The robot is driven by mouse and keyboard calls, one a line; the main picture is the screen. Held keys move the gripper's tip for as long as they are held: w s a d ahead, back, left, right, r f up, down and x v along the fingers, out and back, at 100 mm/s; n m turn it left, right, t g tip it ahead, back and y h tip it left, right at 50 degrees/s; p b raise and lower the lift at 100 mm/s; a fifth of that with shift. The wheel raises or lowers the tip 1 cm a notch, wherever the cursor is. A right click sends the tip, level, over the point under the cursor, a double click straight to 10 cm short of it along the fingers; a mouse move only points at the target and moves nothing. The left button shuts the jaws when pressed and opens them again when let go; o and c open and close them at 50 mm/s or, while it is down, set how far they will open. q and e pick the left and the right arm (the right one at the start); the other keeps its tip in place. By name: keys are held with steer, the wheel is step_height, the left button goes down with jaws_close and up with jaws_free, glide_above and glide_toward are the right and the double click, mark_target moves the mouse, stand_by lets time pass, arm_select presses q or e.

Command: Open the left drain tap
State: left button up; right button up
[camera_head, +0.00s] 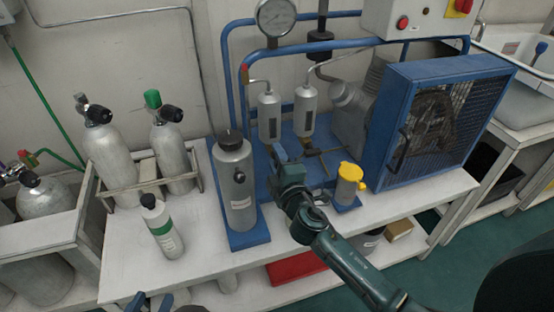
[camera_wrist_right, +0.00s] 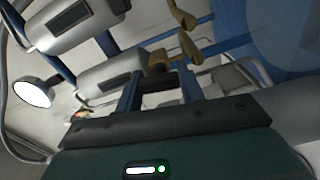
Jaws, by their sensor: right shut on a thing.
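Two grey separator cylinders hang side by side on the blue frame, the left one (camera_head: 269,116) and the right one (camera_head: 305,110). My right gripper (camera_head: 280,153) is just below the left cylinder and hides its tap in the head view. In the right wrist view, the brass left drain tap (camera_wrist_right: 160,61) sits at the end of the nearer cylinder, at the fingertips of my right gripper (camera_wrist_right: 160,82), which is shut on it. The brass right tap (camera_wrist_right: 182,16) is beyond.
A tall grey filter cylinder (camera_head: 235,185) stands left of my right gripper. A small pot with a yellow top (camera_head: 350,171) and a blue caged compressor guard (camera_head: 440,115) stand to its right.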

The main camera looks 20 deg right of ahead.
steer(key=o, duration=1)
steer(key=s, duration=1.3)
steer(key=shift+d+b, duration=0.2)
steer(key=shift+b, duration=0.2)
